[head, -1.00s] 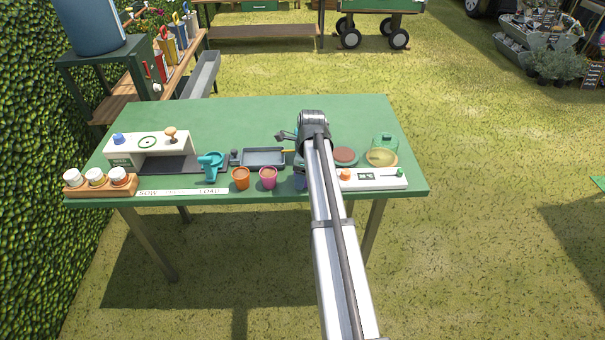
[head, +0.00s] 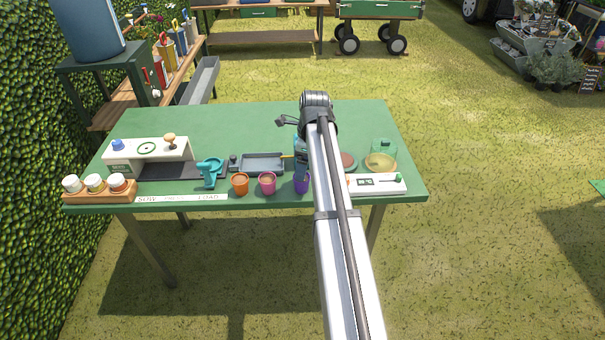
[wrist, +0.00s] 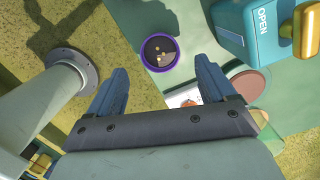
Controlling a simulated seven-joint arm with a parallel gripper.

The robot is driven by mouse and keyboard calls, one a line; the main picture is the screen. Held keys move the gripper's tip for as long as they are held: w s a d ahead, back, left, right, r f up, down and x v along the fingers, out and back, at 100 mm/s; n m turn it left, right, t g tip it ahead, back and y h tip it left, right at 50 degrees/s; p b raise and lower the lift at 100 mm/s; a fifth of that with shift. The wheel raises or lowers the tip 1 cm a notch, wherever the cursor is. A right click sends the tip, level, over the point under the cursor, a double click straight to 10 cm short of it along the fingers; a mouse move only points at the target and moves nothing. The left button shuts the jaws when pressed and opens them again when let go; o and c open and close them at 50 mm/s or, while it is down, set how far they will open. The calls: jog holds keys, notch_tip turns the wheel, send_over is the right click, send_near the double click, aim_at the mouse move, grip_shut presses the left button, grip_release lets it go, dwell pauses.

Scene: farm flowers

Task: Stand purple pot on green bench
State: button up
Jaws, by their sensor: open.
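The purple pot (head: 302,183) stands upright near the front edge of the green bench (head: 240,122), just left of my arm in the head view. In the wrist view the purple pot (wrist: 147,62) shows from above, with dark soil and a few pale bits inside. My gripper (wrist: 162,84) is open and empty. Its two fingers are spread, and the pot shows beyond them, between their tips in the picture and apart from them. In the head view my arm hides the gripper's fingers.
An orange pot (head: 240,184) and a pink pot (head: 267,183) stand left of the purple pot. A grey tray (head: 263,163) lies behind them. A teal box marked OPEN (wrist: 245,32) is close by. A white panel (head: 385,184) lies to the right. The bench's back is clear.

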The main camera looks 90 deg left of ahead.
aim_at(306, 181)
jog(key=shift+w+d+r, duration=0.1)
jog(key=shift+w+r, duration=0.05)
jog(key=shift+r, duration=1.05)
jog(key=shift+w+r, duration=0.1)
jog(key=shift+r, duration=1.05)
